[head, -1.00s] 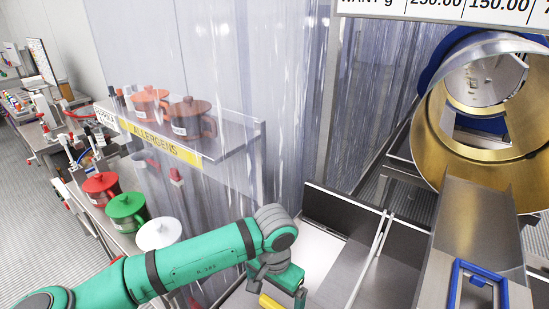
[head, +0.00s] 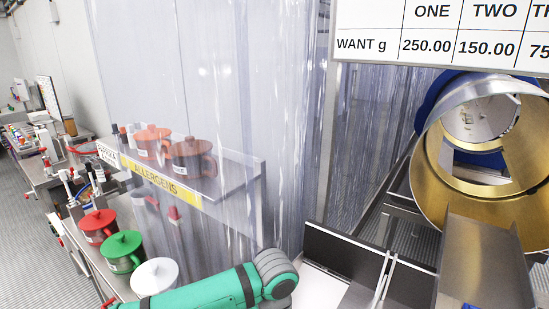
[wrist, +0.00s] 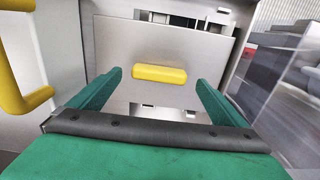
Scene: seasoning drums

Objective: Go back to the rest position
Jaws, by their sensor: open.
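My gripper (wrist: 160,88) shows in the wrist view with its two green fingers spread wide and nothing between them. Beyond the fingertips is a grey metal panel (wrist: 160,48) with a yellow handle (wrist: 160,74). The handle lies in line with the gap, and I cannot tell how far off it is. In the head view my green arm reaches in from the bottom edge, and the gripper itself is below the picture.
Red (head: 98,226), green (head: 123,250) and white (head: 155,276) lidded containers stand left of my arm. Behind are the allergens shelf (head: 225,193) and a clear curtain (head: 200,95). A brass-coloured drum (head: 440,190) and a metal chute (head: 485,265) stand at the right.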

